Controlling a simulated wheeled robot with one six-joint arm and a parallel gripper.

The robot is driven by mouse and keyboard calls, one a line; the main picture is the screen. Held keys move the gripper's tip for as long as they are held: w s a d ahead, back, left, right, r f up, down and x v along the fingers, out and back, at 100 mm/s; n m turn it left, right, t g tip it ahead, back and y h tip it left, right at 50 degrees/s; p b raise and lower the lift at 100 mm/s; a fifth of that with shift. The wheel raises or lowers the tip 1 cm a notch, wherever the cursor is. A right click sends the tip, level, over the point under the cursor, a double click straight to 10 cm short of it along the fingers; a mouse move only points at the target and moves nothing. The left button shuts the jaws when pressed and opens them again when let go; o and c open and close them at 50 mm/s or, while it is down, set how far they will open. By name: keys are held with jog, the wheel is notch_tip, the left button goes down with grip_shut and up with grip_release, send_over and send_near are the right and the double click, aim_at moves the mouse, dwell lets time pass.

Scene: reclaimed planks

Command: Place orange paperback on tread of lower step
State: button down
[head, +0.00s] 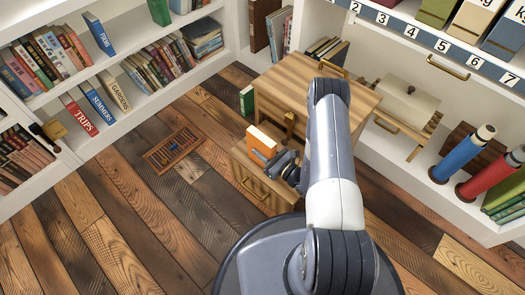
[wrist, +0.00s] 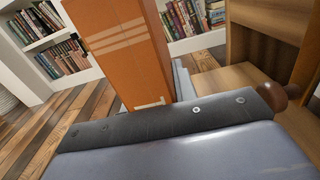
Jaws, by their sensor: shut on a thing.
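The orange paperback (head: 262,141) stands upright in my gripper (head: 283,163), at the left part of the wooden step unit. It also shows in the wrist view (wrist: 128,50), with its cover rising behind the dark gripper pad. My gripper is shut on its lower part. The lower step (head: 243,160) is the low wooden block with a drawer handle; its pale tread shows in the wrist view (wrist: 225,85), right of the book. I cannot tell whether the book's bottom edge touches the tread. The upper step (head: 285,82) rises behind it.
A green book (head: 246,100) stands left of the upper step. A wooden abacus-like frame (head: 174,149) lies on the plank floor at left. White shelves with books line the left and back. A chest (head: 400,103) and several rolls (head: 462,153) stand at right.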

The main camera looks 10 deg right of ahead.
jog(key=shift+f, duration=0.2)
jog(key=c, duration=1.1)
grip_release()
jog(key=shift+r, duration=0.15)
jog(key=shift+r, duration=0.15)
jog(key=p+v, duration=0.2)
jog(key=v, duration=1)
jog(key=shift+p, duration=0.35)
